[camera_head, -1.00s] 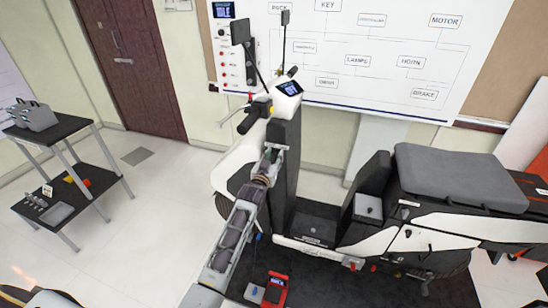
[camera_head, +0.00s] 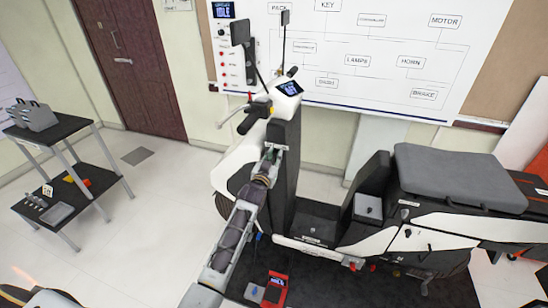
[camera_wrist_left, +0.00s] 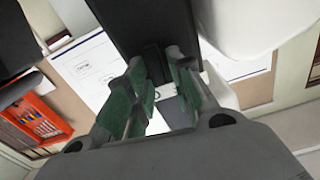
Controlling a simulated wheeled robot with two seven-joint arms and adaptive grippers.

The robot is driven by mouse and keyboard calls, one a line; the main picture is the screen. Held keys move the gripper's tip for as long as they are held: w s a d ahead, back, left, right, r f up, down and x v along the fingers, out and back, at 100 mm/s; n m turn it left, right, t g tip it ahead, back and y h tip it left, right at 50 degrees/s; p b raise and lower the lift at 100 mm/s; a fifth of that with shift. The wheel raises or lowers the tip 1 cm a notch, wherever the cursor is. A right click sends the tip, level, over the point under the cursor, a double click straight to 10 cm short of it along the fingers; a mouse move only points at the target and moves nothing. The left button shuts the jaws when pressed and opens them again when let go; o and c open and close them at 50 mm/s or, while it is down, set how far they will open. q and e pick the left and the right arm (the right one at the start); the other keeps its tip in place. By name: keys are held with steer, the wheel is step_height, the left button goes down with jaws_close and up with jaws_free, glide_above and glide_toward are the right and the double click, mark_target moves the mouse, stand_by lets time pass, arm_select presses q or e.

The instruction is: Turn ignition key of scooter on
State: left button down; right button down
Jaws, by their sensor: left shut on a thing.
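The white and black scooter (camera_head: 440,226) stands side-on across the right half of the head view. Its dark front column (camera_head: 284,175) rises to the handlebar (camera_head: 258,112) and the lit display (camera_head: 289,88). My left gripper (camera_head: 271,154) is at the upper part of this column, on the seat-facing side. In the left wrist view, the green-padded fingers of my left gripper (camera_wrist_left: 164,68) reach the dark column panel (camera_wrist_left: 140,22). They are shut on the ignition key, which is small and mostly hidden between the fingertips. I cannot tell the key's angle. My right gripper is not in view.
A whiteboard (camera_head: 400,40) with labelled boxes hangs behind the scooter. A two-level black table (camera_head: 88,135) stands at the left. A red meter (camera_head: 275,288) lies on the dark mat below the scooter. The floor between table and scooter is open.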

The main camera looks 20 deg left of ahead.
arm_select(q)
steer(key=m, duration=0.7)
steer(key=d+m, duration=0.1)
steer(key=m, duration=0.2)
steer(key=shift+d+f+m, duration=0.1)
steer(key=shift+f+m, duration=0.25)
steer(key=shift+m, duration=0.05)
stand_by(0.3)
steer(key=c, duration=1.5)
jaws_free()
steer(key=shift+s, duration=0.2)
steer(key=shift+s+a, duration=0.2)
steer(key=shift+s, duration=5.6)
steer(key=shift+n, duration=0.3)
